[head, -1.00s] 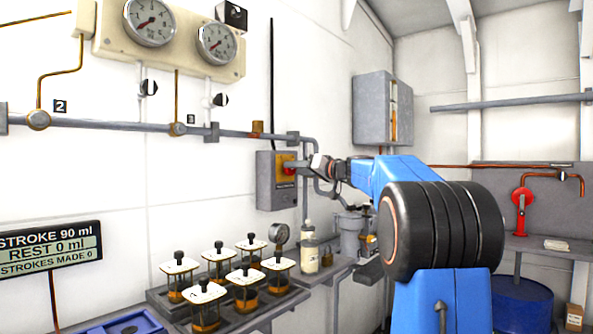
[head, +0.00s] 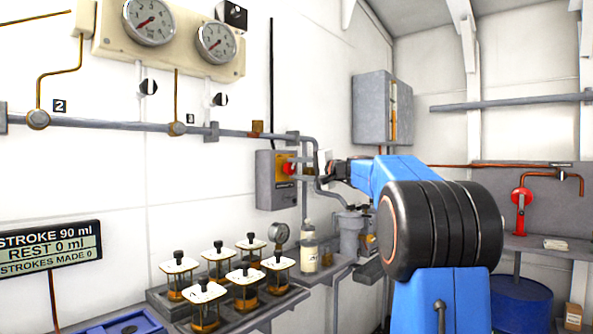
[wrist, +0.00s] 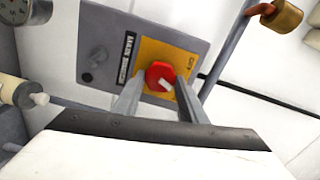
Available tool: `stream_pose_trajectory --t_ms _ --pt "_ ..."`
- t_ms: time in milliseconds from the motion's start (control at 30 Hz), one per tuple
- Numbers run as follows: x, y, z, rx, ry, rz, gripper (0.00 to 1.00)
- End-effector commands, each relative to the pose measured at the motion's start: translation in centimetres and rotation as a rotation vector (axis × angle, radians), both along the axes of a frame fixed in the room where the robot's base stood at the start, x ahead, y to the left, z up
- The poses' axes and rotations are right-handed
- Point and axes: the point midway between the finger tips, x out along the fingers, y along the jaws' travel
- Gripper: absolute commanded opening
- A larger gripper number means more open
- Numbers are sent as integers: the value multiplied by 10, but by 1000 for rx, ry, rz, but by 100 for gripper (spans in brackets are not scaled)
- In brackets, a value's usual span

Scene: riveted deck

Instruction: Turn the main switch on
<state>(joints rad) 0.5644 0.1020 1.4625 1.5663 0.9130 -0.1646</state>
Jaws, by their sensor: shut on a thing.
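The main switch is a grey box (head: 264,182) on the white wall, with a yellow plate and a red knob (head: 289,168). In the wrist view the box's face (wrist: 105,55) appears turned sideways, with its "MAIN SWITCH" label beside the yellow plate (wrist: 178,56). The red knob (wrist: 160,74) has a pale mark on its lower right part. My gripper (head: 296,168) reaches the knob from the right. In the wrist view my gripper (wrist: 157,88) is shut on the knob, one finger on each side. The fingertips partly hide the plate.
A grey pipe (head: 110,126) runs along the wall above the box. Several lidded jars (head: 245,285) stand on a rack below. A bottle (head: 309,248) and a grey canister (head: 349,232) are below my wrist. A brass padlock (wrist: 283,17) hangs near the switch in the wrist view.

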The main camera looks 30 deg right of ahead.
Motion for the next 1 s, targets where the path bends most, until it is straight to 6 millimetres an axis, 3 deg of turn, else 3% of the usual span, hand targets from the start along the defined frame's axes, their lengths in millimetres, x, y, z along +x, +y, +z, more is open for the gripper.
stream_pose_trajectory --t_ms 500,1000 --pt "0 -1 -3 308 114 -2 16" --pt "0 -1 -3 362 133 -2 16"
